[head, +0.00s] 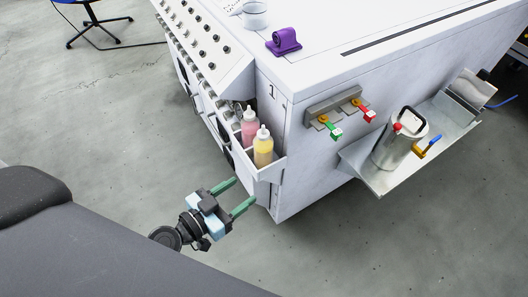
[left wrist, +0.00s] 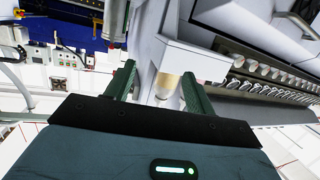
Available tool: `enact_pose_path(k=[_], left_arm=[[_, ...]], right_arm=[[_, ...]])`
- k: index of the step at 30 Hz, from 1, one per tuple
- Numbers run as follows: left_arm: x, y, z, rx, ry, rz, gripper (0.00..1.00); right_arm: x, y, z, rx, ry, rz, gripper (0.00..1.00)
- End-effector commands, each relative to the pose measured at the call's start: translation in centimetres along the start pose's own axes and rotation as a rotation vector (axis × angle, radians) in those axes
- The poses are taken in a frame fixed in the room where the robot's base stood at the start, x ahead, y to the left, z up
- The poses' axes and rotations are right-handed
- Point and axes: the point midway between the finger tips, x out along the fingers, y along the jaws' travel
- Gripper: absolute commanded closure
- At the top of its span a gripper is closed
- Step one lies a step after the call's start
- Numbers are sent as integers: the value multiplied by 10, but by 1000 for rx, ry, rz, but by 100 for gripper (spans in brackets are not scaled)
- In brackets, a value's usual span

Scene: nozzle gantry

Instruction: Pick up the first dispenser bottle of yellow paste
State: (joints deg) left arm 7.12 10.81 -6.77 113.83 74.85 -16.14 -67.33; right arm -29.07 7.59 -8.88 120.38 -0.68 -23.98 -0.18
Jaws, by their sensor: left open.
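The dispenser bottle of yellow paste (head: 263,152) stands upright with a white cap in a small white side bin (head: 272,171) on the machine's corner. A bottle of pink paste (head: 249,130) stands behind it. My left gripper (head: 244,190) is open and empty, its two green fingers pointing toward the bin, apart from the bottle and lower in the picture. In the left wrist view the open fingers (left wrist: 157,80) show, with part of a pale yellow bottle (left wrist: 167,81) seen beyond and between them. My right gripper is not in view.
A metal shelf (head: 380,178) with a steel canister (head: 399,145) juts out at right.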

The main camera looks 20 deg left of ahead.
Motion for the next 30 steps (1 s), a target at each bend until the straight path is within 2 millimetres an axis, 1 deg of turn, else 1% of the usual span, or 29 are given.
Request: enact_pose_path(k=[1, 3, 6, 9, 16, 21, 24, 30], left_arm=[[11, -8, -13, 13, 48, -2, 46], [21, -16, -29, 28, 100, -5, 46], [30, -24, -45, 41, 150, -9, 46], [34, -28, -53, 49, 175, -12, 46], [37, -28, -56, 50, 181, -13, 46], [52, -29, -60, 50, 183, -14, 46], [60, -29, -61, 49, 182, -13, 46], [64, -29, -60, 48, 181, -13, 46]], right_arm=[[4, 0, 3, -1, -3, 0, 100], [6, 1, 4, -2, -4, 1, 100], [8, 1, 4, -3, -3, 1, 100], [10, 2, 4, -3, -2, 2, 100], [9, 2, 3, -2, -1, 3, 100], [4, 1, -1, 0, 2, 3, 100], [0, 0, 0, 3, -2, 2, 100], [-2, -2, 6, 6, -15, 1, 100]])
